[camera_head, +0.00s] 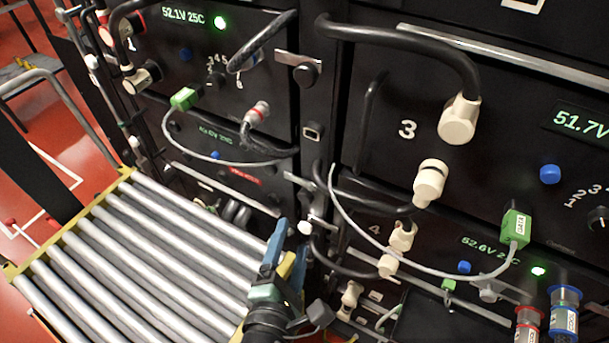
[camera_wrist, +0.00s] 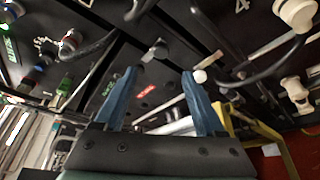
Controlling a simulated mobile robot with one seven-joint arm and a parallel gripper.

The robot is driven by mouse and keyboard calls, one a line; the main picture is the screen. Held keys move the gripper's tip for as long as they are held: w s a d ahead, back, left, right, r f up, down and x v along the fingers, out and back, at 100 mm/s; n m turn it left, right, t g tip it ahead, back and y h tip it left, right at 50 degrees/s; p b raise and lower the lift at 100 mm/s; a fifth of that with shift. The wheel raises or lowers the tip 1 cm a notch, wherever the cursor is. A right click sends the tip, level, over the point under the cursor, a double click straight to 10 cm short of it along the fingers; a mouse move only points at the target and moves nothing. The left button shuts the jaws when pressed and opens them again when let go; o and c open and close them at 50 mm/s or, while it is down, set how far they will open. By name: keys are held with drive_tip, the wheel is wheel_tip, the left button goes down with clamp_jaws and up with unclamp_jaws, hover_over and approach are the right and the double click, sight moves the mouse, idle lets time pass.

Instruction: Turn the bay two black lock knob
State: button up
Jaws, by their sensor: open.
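The bay two panel carries a dim green display (camera_head: 215,136) and a red label (camera_head: 245,175), left of the central post. In the wrist view the red label (camera_wrist: 146,91) shows between my fingers. A small black knob (camera_wrist: 148,56) with a silver plate sits at the panel's edge beyond the fingertips; it looks like bay two's lock knob, but no number is readable there. My gripper (camera_head: 289,240), with blue fingers, is open and empty, below and in front of that panel edge. In the wrist view my gripper (camera_wrist: 158,74) is apart from the knob.
A white knob (camera_head: 305,227) is close to my fingertips. A black lock knob (camera_head: 306,75) on a silver plate is higher, beside bay one. Black cables and a grey cable (camera_head: 375,240) loop across the fronts. A roller table (camera_head: 150,260) stands at left.

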sight(304, 199)
drive_tip(key=x, duration=1.2)
drive_tip(key=shift+w+d+f, duration=0.1)
drive_tip(key=shift+w+f, duration=0.1)
drive_tip(key=shift+w, duration=0.15)
clamp_jaws()
